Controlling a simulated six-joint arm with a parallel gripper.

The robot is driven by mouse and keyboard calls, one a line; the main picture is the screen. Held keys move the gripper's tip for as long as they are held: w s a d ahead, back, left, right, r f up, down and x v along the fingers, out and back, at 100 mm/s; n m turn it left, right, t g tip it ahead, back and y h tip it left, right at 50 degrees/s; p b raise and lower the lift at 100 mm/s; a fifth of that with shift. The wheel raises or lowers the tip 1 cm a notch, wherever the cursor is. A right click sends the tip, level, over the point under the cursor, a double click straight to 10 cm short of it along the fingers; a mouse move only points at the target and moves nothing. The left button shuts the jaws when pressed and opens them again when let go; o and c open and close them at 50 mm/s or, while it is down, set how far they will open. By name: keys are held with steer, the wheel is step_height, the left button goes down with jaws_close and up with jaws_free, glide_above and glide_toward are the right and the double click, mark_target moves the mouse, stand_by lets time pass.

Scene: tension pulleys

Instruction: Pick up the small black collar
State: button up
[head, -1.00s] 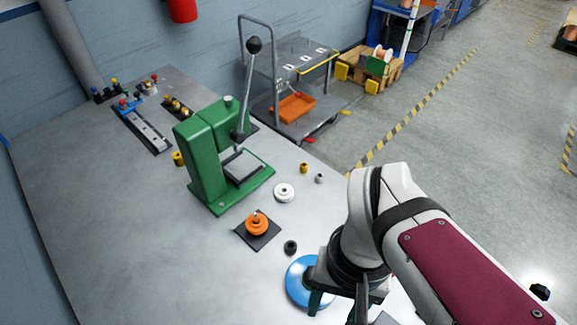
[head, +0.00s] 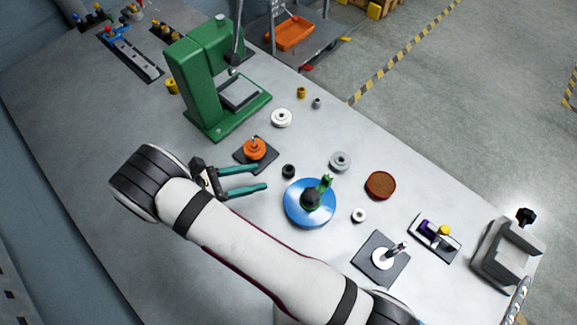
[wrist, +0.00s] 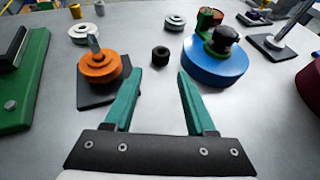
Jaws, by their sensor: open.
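The small black collar (head: 289,171) stands on the grey table between the orange pulley on its dark plate and the blue disc. In the wrist view the collar (wrist: 160,55) shows beyond the fingertips, roughly centred between them. My gripper (head: 262,178) has green fingers and is open and empty. Its fingers point towards the collar, and the collar is just past their tips, apart from them. In the wrist view my gripper (wrist: 158,75) shows both fingers spread with bare table between them.
The orange pulley (head: 255,149) is close by one finger. The blue disc (head: 296,209) with a black knob is close on the other side. A white pulley (head: 281,118) and a grey pulley (head: 340,161) lie beyond. A green press (head: 206,85) stands further left.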

mark_target(283, 172)
steer(key=x, duration=0.7)
steer(key=shift+d+f, duration=0.25)
jaws_close()
